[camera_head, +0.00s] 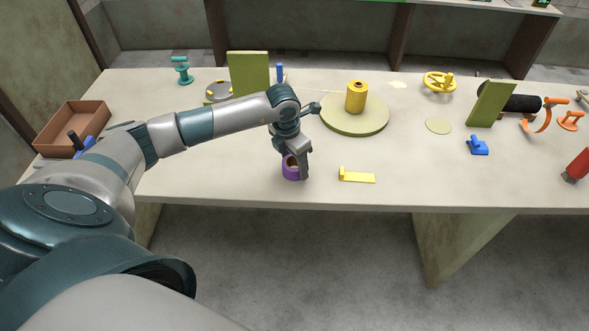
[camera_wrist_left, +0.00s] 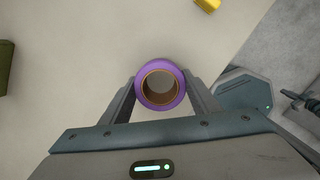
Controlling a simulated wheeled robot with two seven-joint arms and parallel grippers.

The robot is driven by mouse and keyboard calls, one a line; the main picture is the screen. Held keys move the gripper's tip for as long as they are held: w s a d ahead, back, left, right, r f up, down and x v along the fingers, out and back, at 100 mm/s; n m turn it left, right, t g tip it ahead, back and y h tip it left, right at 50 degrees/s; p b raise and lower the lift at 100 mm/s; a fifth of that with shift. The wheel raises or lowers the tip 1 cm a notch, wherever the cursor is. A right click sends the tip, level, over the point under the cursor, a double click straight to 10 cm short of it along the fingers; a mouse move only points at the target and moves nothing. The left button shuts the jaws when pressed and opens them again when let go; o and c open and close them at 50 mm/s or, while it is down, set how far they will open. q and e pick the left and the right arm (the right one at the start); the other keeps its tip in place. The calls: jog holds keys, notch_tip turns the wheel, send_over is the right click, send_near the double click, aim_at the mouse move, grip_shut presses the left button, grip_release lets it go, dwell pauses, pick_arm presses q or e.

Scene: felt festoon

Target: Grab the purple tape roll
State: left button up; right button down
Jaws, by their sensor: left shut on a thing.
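The purple tape roll (camera_head: 291,172) is at the front edge area of the table, left of centre. In the left wrist view the purple tape roll (camera_wrist_left: 176,95) shows as a ring with a brown inner core, its hole facing the camera. My left gripper (camera_head: 297,170) reaches down over it from above. In the wrist view the two fingers of my left gripper (camera_wrist_left: 160,92) stand on either side of the roll and are shut on it. Whether the roll touches the table is hard to tell. My right gripper is not in view.
A yellow bracket (camera_head: 357,176) lies just right of the roll. A green round board (camera_head: 352,125) with a yellow spool (camera_head: 356,96) stands behind. A brown open box (camera_head: 72,127) is at the left. The table's (camera_head: 240,183) front edge is close to the roll.

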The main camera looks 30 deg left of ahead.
pick_arm(q)
jog(key=shift+d+r+b, duration=0.25)
jog(key=shift+r+b, duration=0.1)
jog(key=shift+r, duration=0.25)
jog(key=shift+d+r+b, duration=0.25)
jog(key=shift+r+b, duration=0.05)
jog(key=shift+r, duration=0.25)
jog(key=s+d+r+b, duration=0.2)
jog(key=d+r+b, duration=0.2)
jog(key=d, duration=0.6)
notch_tip(320, 180, up, 3)
jog(key=shift+s+d+f, duration=0.15)
jog(key=shift+s, duration=0.25)
jog(key=shift+f, duration=0.1)
